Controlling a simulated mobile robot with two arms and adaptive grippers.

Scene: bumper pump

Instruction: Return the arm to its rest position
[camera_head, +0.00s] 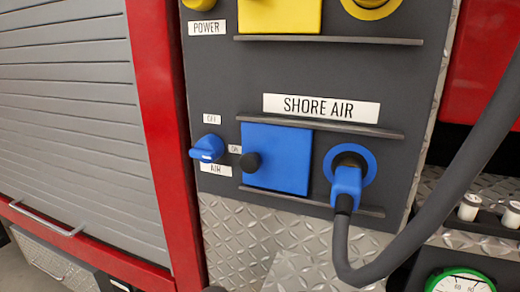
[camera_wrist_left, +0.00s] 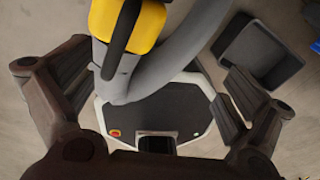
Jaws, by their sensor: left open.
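My left gripper (camera_wrist_left: 158,75) shows only in the left wrist view, with its two dark fingers spread wide apart. A yellow and black plug-like part (camera_wrist_left: 140,25) with a thick grey cable (camera_wrist_left: 185,45) shows at the top, between the fingers in the picture. The fingers are not closed on it; its distance from them is unclear. In the head view, a blue plug (camera_head: 346,186) sits in the round blue SHORE AIR socket (camera_head: 368,158). Its grey cable (camera_head: 425,215) loops down and up to the right. Neither gripper shows clearly in the head view.
A dark panel (camera_head: 300,75) holds a blue square cover (camera_head: 285,158), a blue switch knob (camera_head: 207,148) and yellow POWER parts (camera_head: 280,14). A grey shutter (camera_head: 70,110) is at left. A gauge (camera_head: 460,282) is at lower right. A grey bin (camera_wrist_left: 290,62) stands on the floor.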

